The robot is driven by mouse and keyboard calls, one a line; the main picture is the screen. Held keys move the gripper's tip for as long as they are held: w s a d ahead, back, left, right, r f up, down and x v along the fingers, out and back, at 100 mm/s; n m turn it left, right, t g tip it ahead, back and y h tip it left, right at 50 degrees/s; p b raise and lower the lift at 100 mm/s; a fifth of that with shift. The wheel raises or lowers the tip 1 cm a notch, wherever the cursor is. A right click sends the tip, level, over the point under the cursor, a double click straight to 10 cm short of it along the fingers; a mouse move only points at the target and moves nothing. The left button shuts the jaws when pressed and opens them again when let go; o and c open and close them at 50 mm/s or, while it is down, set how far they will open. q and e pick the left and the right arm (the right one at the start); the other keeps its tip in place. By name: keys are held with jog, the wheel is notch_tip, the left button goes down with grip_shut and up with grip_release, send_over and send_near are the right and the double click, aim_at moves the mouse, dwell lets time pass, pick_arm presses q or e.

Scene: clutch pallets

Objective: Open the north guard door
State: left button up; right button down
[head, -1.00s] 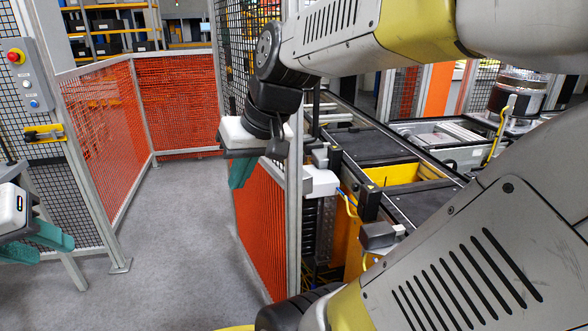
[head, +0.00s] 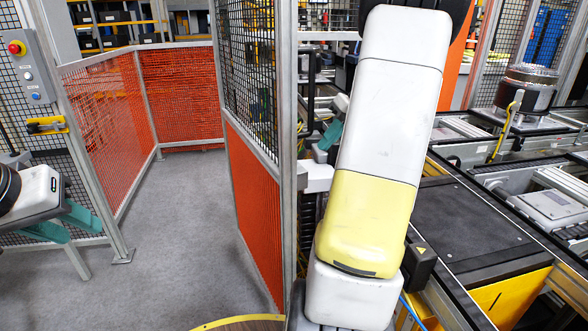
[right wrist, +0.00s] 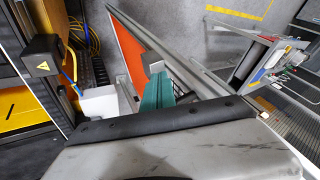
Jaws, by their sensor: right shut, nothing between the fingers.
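A guard panel with dark mesh above and an orange lower half (head: 252,205) stands angled inward beside open floor, with its near edge at a grey post (head: 288,190). I take it to be the north guard door, but its hinge side is unclear. My right gripper (head: 329,136) is right of this post, mostly hidden behind my forearm. In the right wrist view, its teal fingers (right wrist: 155,92) are together and empty, close to the orange panel (right wrist: 130,50); contact cannot be told. My left gripper (head: 66,224) is open and empty at the left edge.
A control box (head: 25,66) with a red button and a yellow latch (head: 47,126) are on the left fence. A white box (head: 315,178) sits by the central post. Conveyors (head: 470,225) fill the right. The grey floor (head: 180,220) is clear.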

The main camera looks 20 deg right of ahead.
jog(key=d+f, duration=0.4)
jog(key=d, duration=0.4)
jog(key=w+a+f, duration=0.4)
jog(key=a+f, duration=0.4)
jog(key=shift+a+n+y, duration=0.2)
jog(key=shift+n+y, duration=0.1)
jog(key=shift+y, duration=0.1)
